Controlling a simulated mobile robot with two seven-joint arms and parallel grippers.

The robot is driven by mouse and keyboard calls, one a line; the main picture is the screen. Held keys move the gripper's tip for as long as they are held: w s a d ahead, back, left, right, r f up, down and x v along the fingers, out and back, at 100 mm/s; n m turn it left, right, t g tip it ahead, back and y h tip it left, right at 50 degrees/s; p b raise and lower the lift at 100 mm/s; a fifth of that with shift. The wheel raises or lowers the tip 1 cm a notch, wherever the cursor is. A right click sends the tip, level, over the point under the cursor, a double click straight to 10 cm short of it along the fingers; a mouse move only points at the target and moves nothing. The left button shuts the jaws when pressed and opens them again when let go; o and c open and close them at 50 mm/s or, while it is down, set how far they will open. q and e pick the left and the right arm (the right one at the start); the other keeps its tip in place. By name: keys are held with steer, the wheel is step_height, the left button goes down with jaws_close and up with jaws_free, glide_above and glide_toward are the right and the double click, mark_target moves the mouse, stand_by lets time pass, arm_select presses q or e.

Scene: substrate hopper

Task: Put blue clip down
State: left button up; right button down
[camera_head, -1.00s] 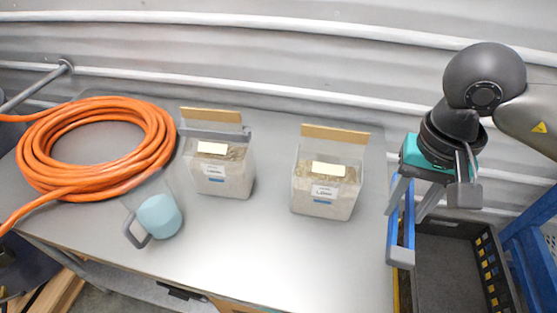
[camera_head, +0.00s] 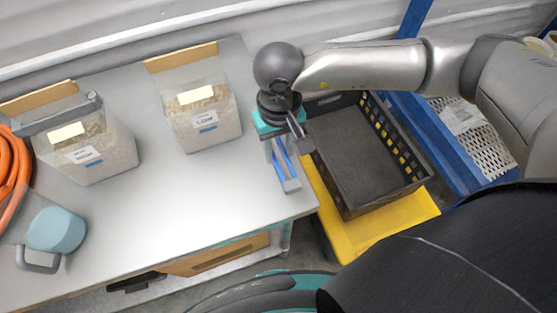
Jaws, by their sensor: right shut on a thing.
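My right gripper (camera_head: 283,170) points down over the right end of the grey table (camera_head: 200,215). It is shut on the blue clip (camera_head: 284,160), a long blue strip that shows between its grey fingers. I cannot tell whether the clip touches the table top. My left gripper is not in view.
Two clear bags of substrate, one in the middle (camera_head: 205,118) and one at left (camera_head: 95,150), stand on the table. A blue-grey mug (camera_head: 57,230) and an orange hose (camera_head: 12,175) are at far left. A black crate (camera_head: 350,160) on a yellow base (camera_head: 385,228) stands right of the table.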

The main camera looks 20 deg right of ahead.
steer(key=shift+f, duration=3.05)
steer(key=shift+f+b, duration=0.2)
steer(key=shift+b, duration=0.1)
steer(key=shift+c, duration=2.3)
jaws_free()
steer(key=shift+r, duration=0.15)
step_height(320, 180, up, 12)
steer(key=shift+r, duration=0.1)
